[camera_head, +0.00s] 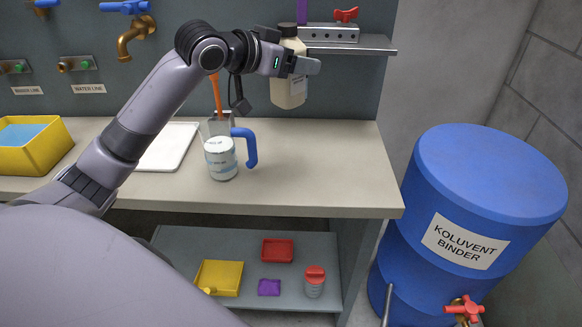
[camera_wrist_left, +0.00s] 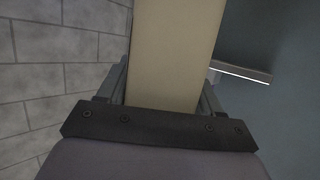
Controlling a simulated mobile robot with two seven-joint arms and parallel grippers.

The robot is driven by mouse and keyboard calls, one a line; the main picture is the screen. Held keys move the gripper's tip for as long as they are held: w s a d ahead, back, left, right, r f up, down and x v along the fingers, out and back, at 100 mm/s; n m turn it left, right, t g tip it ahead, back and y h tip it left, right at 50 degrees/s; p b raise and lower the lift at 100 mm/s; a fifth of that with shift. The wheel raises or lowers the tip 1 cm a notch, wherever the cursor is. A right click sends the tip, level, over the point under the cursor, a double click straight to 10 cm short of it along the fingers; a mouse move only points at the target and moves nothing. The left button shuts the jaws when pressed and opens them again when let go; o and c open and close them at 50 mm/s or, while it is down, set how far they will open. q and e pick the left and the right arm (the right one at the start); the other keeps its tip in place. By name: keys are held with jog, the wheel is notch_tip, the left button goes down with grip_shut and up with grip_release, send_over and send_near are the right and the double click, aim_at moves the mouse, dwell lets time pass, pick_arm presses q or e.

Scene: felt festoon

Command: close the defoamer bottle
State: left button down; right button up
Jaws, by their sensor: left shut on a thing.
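The defoamer bottle (camera_head: 290,88) is cream-coloured with a pale label and hangs upright in the air, above the back right of the bench. My left gripper (camera_head: 291,64) is shut on its upper part. In the left wrist view the bottle (camera_wrist_left: 172,50) stands between the two fingers of my left gripper (camera_wrist_left: 165,85). My right gripper is not in view.
A metal wall shelf (camera_head: 370,48) with a red-handled fixture is just right of the bottle. A measuring jug with a blue handle (camera_head: 246,146) stands on the bench (camera_head: 320,175) below. A large blue drum (camera_head: 490,175) stands at right. The bench's right part is clear.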

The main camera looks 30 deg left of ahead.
pick_arm(q)
notch_tip(320, 180, down, 15)
jog(key=b, duration=0.1)
jog(key=shift+f, duration=2.2)
jog(key=shift+f, duration=0.1)
jog(key=shift+c, duration=2.3)
grip_release()
jog(key=shift+f, duration=0.1)
